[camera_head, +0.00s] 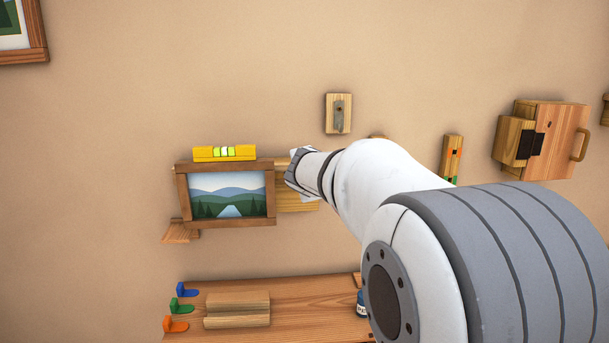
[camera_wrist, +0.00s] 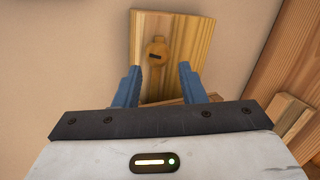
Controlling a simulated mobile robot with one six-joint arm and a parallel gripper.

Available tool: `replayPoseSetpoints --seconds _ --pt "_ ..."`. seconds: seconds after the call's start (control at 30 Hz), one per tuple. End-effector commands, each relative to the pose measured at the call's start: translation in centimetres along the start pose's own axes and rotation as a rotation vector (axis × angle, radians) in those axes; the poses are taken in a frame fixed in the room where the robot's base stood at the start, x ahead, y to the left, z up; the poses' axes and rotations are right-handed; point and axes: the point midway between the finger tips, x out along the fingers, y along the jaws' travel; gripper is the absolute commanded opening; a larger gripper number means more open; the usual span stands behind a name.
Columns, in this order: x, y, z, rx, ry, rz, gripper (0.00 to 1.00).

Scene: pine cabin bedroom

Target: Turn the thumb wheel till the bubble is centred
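A yellow spirit level (camera_head: 207,153) with a green vial (camera_head: 224,152) lies on top of a framed landscape picture (camera_head: 181,196). The bubble is too small to place for certain. My gripper (camera_head: 296,176) is beside the picture's right edge, in front of a wooden board (camera_head: 298,200). In the wrist view its two blue fingers (camera_wrist: 161,84) are open and apart. Ahead of them is a wooden plate (camera_wrist: 198,38) with a round brown piece (camera_wrist: 158,54) that has a dark slot. I cannot tell for certain whether this is the thumb wheel. No contact shows.
A small plate with a grey fitting (camera_head: 338,113) hangs above my gripper. A wooden shelf (camera_head: 300,293) below holds wood blocks (camera_head: 237,309) and coloured hooks. A wooden box with a handle (camera_head: 550,140) is at the right. Wall above the level is clear.

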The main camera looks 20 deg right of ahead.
Motion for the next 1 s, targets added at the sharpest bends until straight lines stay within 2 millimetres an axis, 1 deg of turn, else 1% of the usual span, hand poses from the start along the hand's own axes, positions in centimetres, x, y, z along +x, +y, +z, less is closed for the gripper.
replayPoseSetpoints --seconds 0.03,0.1,0.23,0.67,0.77,0.87,0.97,1.0 --pt "-0.8 0.1 0.0 0.0 0.0 0.001 0.37" --pt "-1.6 0.1 0.0 0.001 0.0 0.0 0.37" --pt "-2.4 0.0 0.0 0.0 0.0 -0.001 0.37" --pt "-2.5 -0.1 0.0 0.0 0.0 -0.002 0.37" --pt "-2.8 -0.5 -0.1 0.027 -0.003 -0.014 0.37" --pt "-4.3 -2.5 -0.1 0.152 -0.022 -0.076 0.37" --pt "-7.3 -6.8 -0.5 0.395 -0.065 -0.207 0.37" --pt "-8.8 -9.2 -0.9 0.514 -0.091 -0.278 0.37"
